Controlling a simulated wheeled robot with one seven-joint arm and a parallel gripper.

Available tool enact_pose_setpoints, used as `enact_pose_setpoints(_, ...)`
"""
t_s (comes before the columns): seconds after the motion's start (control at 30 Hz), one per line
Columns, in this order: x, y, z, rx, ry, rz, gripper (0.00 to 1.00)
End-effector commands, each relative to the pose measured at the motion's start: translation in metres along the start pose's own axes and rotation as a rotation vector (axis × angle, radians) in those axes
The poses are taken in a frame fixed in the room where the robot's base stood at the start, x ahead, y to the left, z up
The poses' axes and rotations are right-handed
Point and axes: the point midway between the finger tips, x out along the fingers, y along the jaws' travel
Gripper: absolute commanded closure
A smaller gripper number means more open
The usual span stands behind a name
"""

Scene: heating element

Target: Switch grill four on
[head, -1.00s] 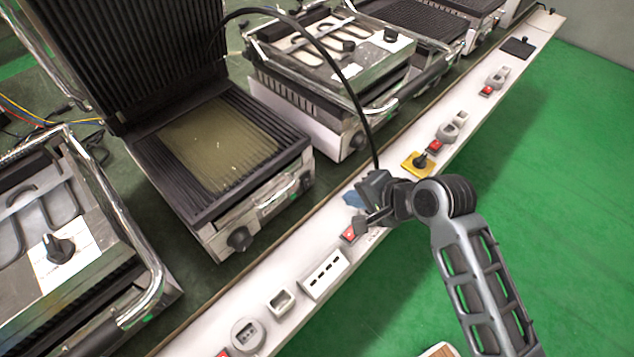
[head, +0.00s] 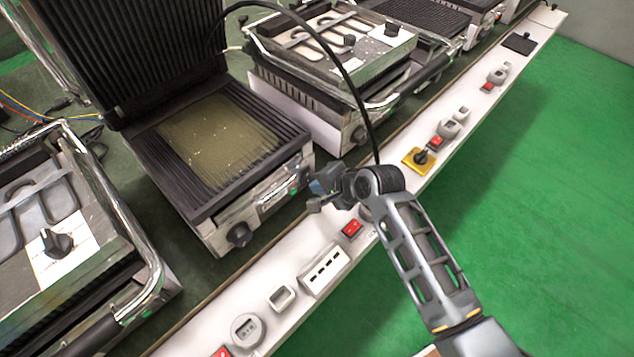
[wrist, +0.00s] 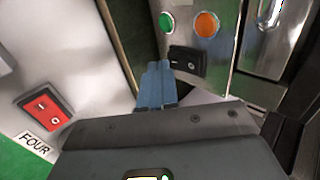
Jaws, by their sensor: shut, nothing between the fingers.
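A red rocker switch (head: 352,228) sits on the white rail in the head view. In the wrist view the red switch (wrist: 45,110) is at the left, above a "FOUR" label (wrist: 33,143). An open grill (head: 235,150) with ribbed plates stands behind the rail. My gripper (head: 318,190) is near the right end of the grill's front. Its blue fingers (wrist: 156,86) are shut with nothing between them. They point at a metal panel with a black switch (wrist: 187,61), a green light (wrist: 167,22) and an orange light (wrist: 207,23). I cannot tell whether they touch it.
The rail also holds a white socket strip (head: 324,270), a yellow-plated rotary switch (head: 420,160) and further red switches. Other grills stand at the left (head: 60,240) and back right (head: 340,60). A black cable (head: 352,85) arches behind my gripper. Green floor is open at right.

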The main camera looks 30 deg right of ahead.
Motion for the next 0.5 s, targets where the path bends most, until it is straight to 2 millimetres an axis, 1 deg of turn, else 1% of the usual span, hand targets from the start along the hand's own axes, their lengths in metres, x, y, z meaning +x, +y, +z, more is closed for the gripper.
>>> enact_pose_setpoints(0.1,0.0055,-0.0054,0.0,0.0,0.0,-0.001,1.0)
enact_pose_setpoints(0.5,0.0079,-0.0058,0.0,0.0,0.001,-0.003,1.0)
